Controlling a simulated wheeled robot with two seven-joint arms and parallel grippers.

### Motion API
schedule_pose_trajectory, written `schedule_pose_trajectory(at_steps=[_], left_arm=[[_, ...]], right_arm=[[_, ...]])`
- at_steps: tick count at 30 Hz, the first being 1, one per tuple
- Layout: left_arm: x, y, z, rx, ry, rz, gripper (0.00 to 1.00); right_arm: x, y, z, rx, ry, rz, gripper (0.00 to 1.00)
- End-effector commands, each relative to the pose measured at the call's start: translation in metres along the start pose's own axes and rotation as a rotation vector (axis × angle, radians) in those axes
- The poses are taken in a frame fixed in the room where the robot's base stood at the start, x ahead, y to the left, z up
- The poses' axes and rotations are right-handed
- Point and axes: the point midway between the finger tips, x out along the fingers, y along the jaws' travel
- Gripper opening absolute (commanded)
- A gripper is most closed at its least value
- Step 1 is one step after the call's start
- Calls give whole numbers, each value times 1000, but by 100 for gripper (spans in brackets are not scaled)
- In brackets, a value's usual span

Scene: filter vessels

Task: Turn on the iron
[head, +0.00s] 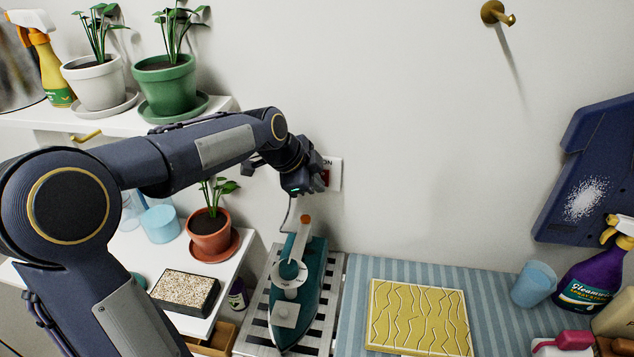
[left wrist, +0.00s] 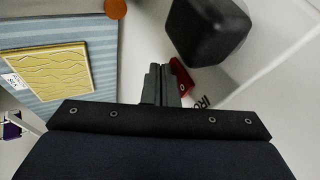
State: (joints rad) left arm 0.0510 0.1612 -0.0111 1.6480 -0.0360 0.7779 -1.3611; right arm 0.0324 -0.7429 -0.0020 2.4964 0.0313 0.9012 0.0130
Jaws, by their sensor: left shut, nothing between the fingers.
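The teal iron (head: 317,290) stands on a slatted metal rack below the wall, with a cord rising from its orange-tipped rear. A white switch plate (head: 337,174) with lettering and a red switch is on the wall above it. The red switch (left wrist: 181,77) also shows in the left wrist view, beside part of the label "IRO". My left gripper (left wrist: 161,70) is shut and empty, its fingertips right beside the red switch. I cannot tell whether they touch it. In the head view my left gripper (head: 321,174) partly covers the plate. My right gripper is not in view.
A black block (left wrist: 207,30) is on the wall close to the fingers. A terracotta plant pot (head: 209,232) stands on the lower shelf below my left arm. A yellow patterned board (head: 418,318) lies on the striped mat (head: 490,292).

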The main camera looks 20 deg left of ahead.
Motion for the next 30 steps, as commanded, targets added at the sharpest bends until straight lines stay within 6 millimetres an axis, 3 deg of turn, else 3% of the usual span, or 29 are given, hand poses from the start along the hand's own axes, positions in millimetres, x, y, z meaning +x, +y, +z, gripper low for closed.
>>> schedule_pose_trajectory(at_steps=[6, 30], left_arm=[[8, -1, 3, 19, 10, -48, 0], [-10, -10, -6, 18, 10, -48, 0]], right_arm=[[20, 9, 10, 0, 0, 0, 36], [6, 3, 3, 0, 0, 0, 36]])
